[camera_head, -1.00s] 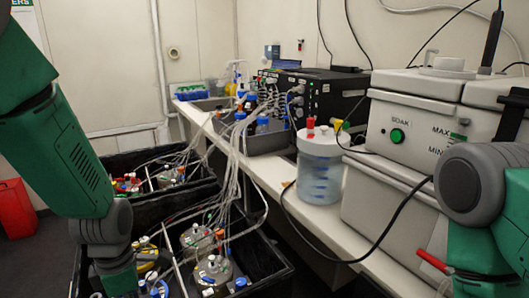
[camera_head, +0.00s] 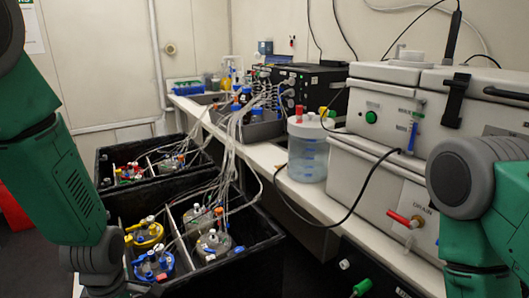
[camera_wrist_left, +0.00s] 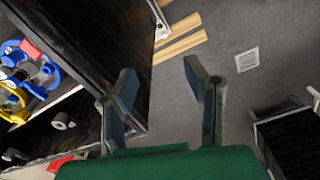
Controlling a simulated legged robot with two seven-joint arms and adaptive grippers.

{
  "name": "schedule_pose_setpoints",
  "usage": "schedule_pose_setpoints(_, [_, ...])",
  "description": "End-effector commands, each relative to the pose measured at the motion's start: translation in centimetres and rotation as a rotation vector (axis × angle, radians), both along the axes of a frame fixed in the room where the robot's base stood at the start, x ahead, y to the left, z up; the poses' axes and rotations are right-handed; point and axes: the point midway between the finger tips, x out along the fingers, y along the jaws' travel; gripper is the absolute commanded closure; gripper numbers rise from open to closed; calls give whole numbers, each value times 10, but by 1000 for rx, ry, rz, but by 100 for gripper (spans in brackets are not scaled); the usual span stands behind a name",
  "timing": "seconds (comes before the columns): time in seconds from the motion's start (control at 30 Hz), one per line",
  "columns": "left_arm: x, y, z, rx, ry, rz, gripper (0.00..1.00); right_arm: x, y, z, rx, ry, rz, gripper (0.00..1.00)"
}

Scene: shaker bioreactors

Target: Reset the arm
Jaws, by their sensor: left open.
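My left arm comes in from the left in the head view, and its gripper is out of that picture at the bottom. In the left wrist view my left gripper (camera_wrist_left: 162,92) is open, with its two fingers apart and nothing between them. The grey floor (camera_wrist_left: 215,35) shows beyond the fingers. A black bin (camera_wrist_left: 85,35) stands left of the fingers; I cannot tell whether the left finger touches it. My right arm shows at the right edge of the head view, and its gripper is out of sight.
Black bins (camera_head: 258,262) hold several vessels with tubing, including yellow-collared (camera_head: 146,234) and blue-collared (camera_head: 153,265) ones. The white bench (camera_head: 262,157) carries a clear carboy (camera_head: 307,158), a black device (camera_head: 312,84) and a large beige shaker box (camera_head: 388,118). A red-handled drain valve (camera_head: 403,219) sticks out.

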Motion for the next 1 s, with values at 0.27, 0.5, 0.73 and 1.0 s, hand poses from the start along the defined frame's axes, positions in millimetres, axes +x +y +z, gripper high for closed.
schedule_pose_setpoints(0.27, [-43, 7, -51, 19, 13, -411, 58, -1, 0, 0, 0, 2, 0, 100])
schedule_pose_setpoints(0.5, [-121, 11, -110, 26, 26, -1097, 58, -1, 0, -1, 0, 1, 0, 100])
schedule_pose_setpoints(0.73, [-185, 9, -135, 26, 12, -1669, 58, -1, 0, -1, 0, 1, 0, 100])
schedule_pose_setpoints(1.0, [-204, 7, -138, 33, -5, -1878, 58, -1, 0, -1, 0, 1, 0, 100])
